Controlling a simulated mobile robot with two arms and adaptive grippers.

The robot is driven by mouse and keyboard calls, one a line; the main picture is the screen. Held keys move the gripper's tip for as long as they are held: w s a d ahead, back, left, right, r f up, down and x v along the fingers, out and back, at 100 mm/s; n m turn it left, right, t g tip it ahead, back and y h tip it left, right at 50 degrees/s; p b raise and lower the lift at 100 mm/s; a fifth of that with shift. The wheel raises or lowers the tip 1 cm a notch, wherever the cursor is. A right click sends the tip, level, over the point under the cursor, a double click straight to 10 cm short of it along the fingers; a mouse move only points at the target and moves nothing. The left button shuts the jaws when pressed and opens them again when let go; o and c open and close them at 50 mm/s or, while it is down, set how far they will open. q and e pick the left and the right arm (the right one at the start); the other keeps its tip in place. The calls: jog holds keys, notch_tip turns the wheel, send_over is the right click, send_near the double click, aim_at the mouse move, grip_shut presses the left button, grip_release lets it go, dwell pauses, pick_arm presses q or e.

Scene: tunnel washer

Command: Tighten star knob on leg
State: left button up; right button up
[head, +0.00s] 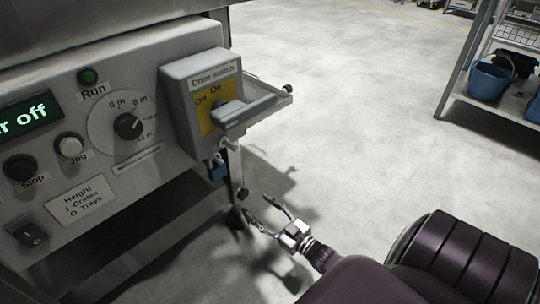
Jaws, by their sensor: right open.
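A small dark knob (243,193) sits on the metal leg (234,165) below the control panel's right end. It is too small to make out a star shape. My right gripper (259,208) is open and empty, just right of and below this knob in the picture. Its fingers point toward the leg; one fingertip appears close to the leg's lower end, and I cannot tell whether it touches. The lower end of the leg is dark and partly hard to see. My left gripper is not in view.
The control panel (60,150) fills the left. A grey switch box (190,100) with a lever handle (243,112) juts out above the leg. A shelf (500,112) with blue buckets (489,80) stands far right. Open floor lies between.

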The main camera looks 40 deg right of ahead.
jog(key=shift+s+d, duration=0.2)
jog(key=shift+s, duration=1.9)
